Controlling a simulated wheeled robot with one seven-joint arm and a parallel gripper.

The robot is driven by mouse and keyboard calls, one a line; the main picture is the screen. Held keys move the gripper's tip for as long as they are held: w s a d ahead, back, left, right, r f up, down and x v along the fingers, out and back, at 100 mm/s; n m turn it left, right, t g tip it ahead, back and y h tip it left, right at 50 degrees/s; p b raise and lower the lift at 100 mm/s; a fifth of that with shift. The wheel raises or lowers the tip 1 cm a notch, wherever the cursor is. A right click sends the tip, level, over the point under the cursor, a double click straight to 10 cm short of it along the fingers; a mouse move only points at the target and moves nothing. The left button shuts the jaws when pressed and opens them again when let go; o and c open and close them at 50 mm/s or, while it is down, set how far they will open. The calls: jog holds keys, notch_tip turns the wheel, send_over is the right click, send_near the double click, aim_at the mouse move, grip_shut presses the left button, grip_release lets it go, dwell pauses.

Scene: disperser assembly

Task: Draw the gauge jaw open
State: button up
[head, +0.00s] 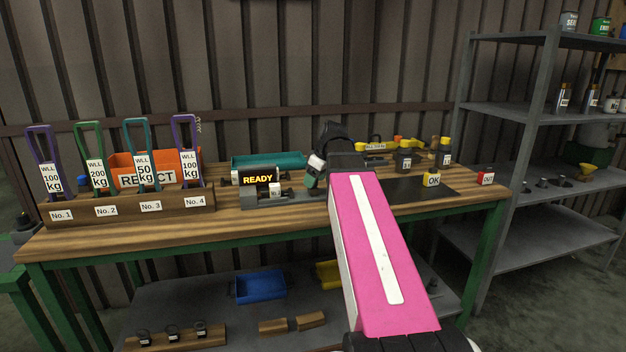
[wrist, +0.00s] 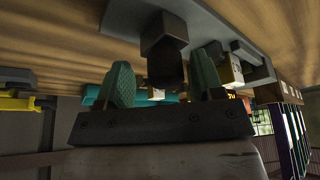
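The gauge (head: 262,197) sits on the bench at mid-length, with a READY display (head: 258,179) in yellow letters and a small white label. My gripper (head: 312,179) is at the gauge's right end, low over the bench. In the wrist view my gripper (wrist: 161,80) is open, its two green fingertips apart. A dark block (wrist: 164,38), apparently the gauge jaw's grip, stands between the fingers on a grey plate (wrist: 210,28). Gaps show on both sides of it, so it does not look clamped. The jaw's faces are too small to make out in the head view.
An orange REJECT bin (head: 150,170) and a wooden rack (head: 130,206) with several tagged slings stand left. A teal tray (head: 268,160) lies behind the gauge. Grey shelving (head: 545,110) is farther right.

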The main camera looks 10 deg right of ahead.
jog(key=v, duration=1)
jog(key=shift+r, duration=0.35)
jog(key=shift+s+d, duration=0.1)
jog(key=shift+s, duration=0.05)
